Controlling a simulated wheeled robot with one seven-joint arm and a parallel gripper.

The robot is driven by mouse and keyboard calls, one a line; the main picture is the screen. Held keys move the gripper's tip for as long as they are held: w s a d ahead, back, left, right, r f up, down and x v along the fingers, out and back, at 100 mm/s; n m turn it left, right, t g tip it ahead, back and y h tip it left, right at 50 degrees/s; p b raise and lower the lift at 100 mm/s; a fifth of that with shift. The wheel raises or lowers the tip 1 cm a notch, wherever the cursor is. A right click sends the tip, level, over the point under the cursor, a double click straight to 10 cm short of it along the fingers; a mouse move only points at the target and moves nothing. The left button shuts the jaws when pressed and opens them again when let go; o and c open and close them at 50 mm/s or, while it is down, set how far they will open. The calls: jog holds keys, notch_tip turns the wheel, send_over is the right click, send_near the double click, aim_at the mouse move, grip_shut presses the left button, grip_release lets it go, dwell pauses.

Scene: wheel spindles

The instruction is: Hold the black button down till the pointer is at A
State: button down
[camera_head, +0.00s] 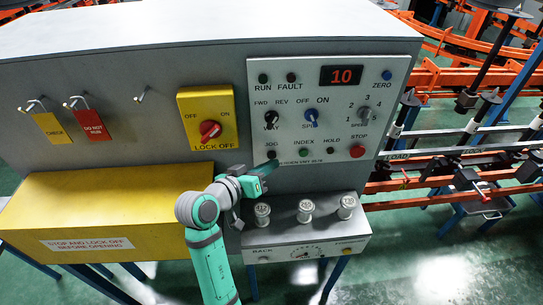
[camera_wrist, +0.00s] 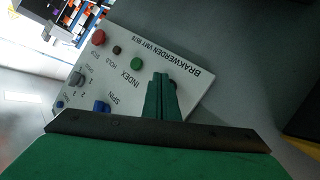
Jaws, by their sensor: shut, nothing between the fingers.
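The black button (camera_head: 271,155) under the JOG label is on the grey control panel (camera_head: 400,75) in the head view. My gripper (camera_head: 268,168) is shut and empty, its tip just below or over that button; I cannot tell whether it touches or presses it.
The green INDEX button (camera_head: 303,152), dark HOLD button (camera_head: 330,151) and red STOP button (camera_head: 357,151) sit right of JOG. A red display (camera_head: 342,76) reads 10. Several metal weights (camera_head: 305,211) stand on the ledge below. A yellow box (camera_head: 100,210) is at the left.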

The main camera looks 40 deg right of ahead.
jog(key=shift+s, duration=0.1)
jog(key=shift+s+a, duration=0.45)
jog(key=shift+s, duration=0.25)
jog(key=shift+s+a, duration=0.45)
jog(key=shift+s, duration=0.3)
jog(key=shift+s+a, duration=0.45)
jog(key=shift+s, duration=0.25)
jog(key=s+a+f+n+t+y, duration=0.35)
jog(key=a+f+n+t, duration=0.2)
jog(key=a+f, duration=0.35)
jog(key=s+a+f+n+t+y, duration=0.2)
jog(key=a+f+n+t+y, duration=0.3)
jog(key=a+f, duration=0.45)
jog(key=s+a+y, duration=0.2)
jog(key=s+a, duration=0.3)
jog(key=s, duration=0.6)
jog(key=s+a+m+t+y, duration=0.1)
jog(key=s+a+y, duration=0.2)
jog(key=s+a, duration=0.3)
jog(key=shift+s+a+r+y, duration=0.2)
jog(key=shift+s+r+y, duration=0.2)
jog(key=shift+s, duration=2.1)
